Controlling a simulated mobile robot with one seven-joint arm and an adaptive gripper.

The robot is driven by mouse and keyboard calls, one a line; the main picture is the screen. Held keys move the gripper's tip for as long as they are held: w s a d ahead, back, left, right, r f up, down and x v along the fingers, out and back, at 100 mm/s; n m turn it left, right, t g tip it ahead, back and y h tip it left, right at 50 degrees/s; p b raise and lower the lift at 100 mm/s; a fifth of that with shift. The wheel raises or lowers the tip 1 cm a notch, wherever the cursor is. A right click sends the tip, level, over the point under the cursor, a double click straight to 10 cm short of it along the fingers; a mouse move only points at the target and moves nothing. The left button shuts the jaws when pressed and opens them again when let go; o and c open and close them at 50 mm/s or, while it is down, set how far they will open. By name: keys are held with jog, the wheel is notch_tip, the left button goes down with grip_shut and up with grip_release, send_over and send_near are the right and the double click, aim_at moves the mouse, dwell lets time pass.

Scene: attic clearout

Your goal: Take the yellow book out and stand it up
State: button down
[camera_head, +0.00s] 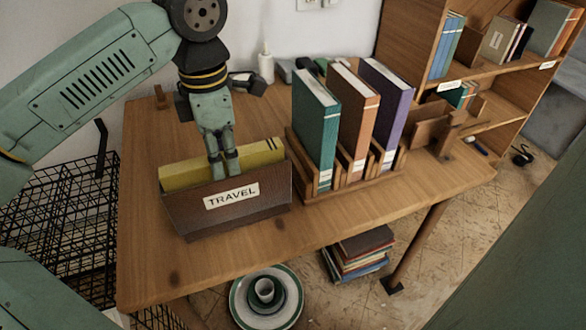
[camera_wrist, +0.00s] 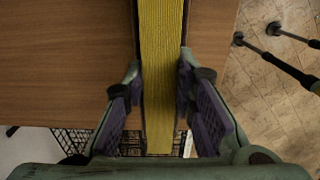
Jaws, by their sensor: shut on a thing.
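The yellow book (camera_head: 185,174) sits in a brown box (camera_head: 181,218) with a "TRAVEL" label, its upper part showing above the rim. Its lower part is hidden by the box front. My gripper (camera_head: 224,168) comes down from above and is shut on the book near its middle. In the wrist view the yellow book (camera_wrist: 161,70) runs edge-on between my two fingers (camera_wrist: 158,100), one on each side. Whether the book's bottom touches the box floor cannot be seen.
A wooden rack (camera_head: 330,191) right of the box holds a teal book (camera_head: 315,130), a brown book (camera_head: 352,120) and a purple book (camera_head: 387,105) upright. A bookshelf (camera_head: 478,75) stands at the right. Bare tabletop (camera_head: 150,262) lies in front of the box.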

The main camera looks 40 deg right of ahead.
jog(key=shift+r, duration=0.2)
jog(key=shift+r+p, duration=2.55)
jog(key=shift+r, duration=0.95)
notch_tip(320, 180, up, 7)
jog(key=p, duration=0.5)
jog(key=shift+r, duration=0.15)
dwell(0.4)
